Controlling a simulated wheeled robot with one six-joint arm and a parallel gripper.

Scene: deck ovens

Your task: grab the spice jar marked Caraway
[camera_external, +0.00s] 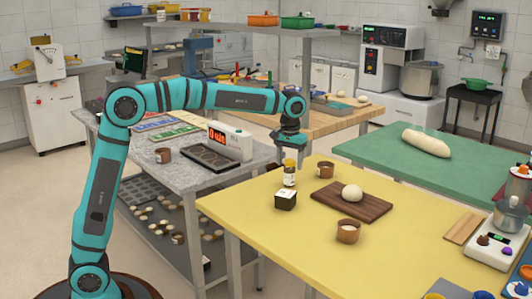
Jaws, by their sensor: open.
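My gripper (290,157) is open and points down just above this jar. I cannot tell whether its fingers reach around the lid. A dark box-shaped container with a pale top (286,200) stands just in front of the jar.
A brown cup (326,170) stands right of the jar. A dark wooden board (365,207) bears a dough ball (352,193). Another brown cup (348,231) stands nearer. A grey counter (175,181) with a digital display (229,140) lies to the left. The table's front middle is clear.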

